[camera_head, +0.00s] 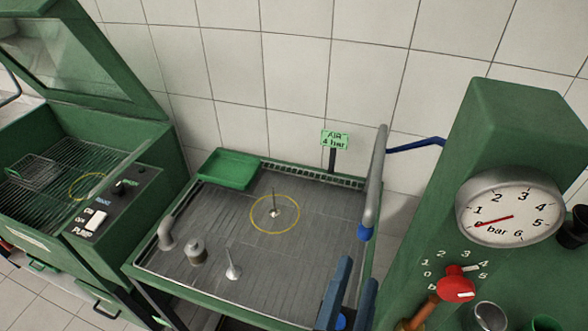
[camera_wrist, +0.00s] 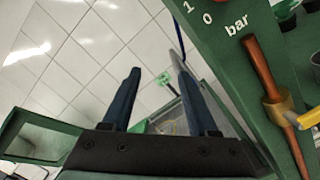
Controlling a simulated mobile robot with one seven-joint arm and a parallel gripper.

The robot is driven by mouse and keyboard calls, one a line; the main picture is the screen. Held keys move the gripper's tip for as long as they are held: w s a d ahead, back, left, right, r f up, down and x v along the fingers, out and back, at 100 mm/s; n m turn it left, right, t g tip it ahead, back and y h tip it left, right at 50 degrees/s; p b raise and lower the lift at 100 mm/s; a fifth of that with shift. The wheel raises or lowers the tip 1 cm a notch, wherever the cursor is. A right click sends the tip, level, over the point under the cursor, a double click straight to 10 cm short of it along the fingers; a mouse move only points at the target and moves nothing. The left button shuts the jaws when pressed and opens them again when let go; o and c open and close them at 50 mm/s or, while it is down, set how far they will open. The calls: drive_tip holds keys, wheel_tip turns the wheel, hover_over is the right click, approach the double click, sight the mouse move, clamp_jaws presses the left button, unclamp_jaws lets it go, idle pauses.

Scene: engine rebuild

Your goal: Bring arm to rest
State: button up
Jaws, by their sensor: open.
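My gripper (camera_head: 356,272) shows at the bottom of the head view, right of centre. Its two dark blue fingers stand apart with nothing between them. They appear in front of the right edge of the grey work table (camera_head: 330,220) and left of the green gauge cabinet. In the wrist view my gripper (camera_wrist: 158,76) is open and empty, fingers pointing up the picture toward the tiled wall. The rest of my arm is out of the head view.
The green cabinet (camera_head: 520,120) has a pressure gauge (camera_head: 509,208) and a red knob (camera_head: 457,284). A grey-and-blue tube (camera_head: 374,185) stands by the table. The table bears a green tray (camera_head: 229,170) and several small metal parts. An open green washer (camera_head: 95,130) stands left.

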drive_tip(key=w+a+r+m+t, duration=0.15)
drive_tip(key=w+r+m, duration=0.25)
drive_tip(key=r+m, duration=0.65)
drive_tip(key=w+a+r+m+t, duration=0.1)
drive_tip(key=w+r+m+t, duration=0.45)
drive_tip(key=r, duration=0.85)
drive_tip(key=s+a+r+m+t+y, duration=0.1)
drive_tip(key=s+a+r+m+y, duration=0.1)
drive_tip(key=r, duration=0.7)
drive_tip(key=s+a+r+m+t+y, duration=0.1)
drive_tip(key=s+a+r+m+y, duration=0.2)
drive_tip(key=r, duration=0.6)
drive_tip(key=s+m+y, duration=0.1)
drive_tip(key=s, duration=0.1)
drive_tip(key=shift+s+a+m+t+y, duration=0.25)
drive_tip(key=shift+s+m+t+y, duration=0.05)
drive_tip(key=shift+s+y, duration=0.1)
drive_tip(key=shift+f, duration=0.1)
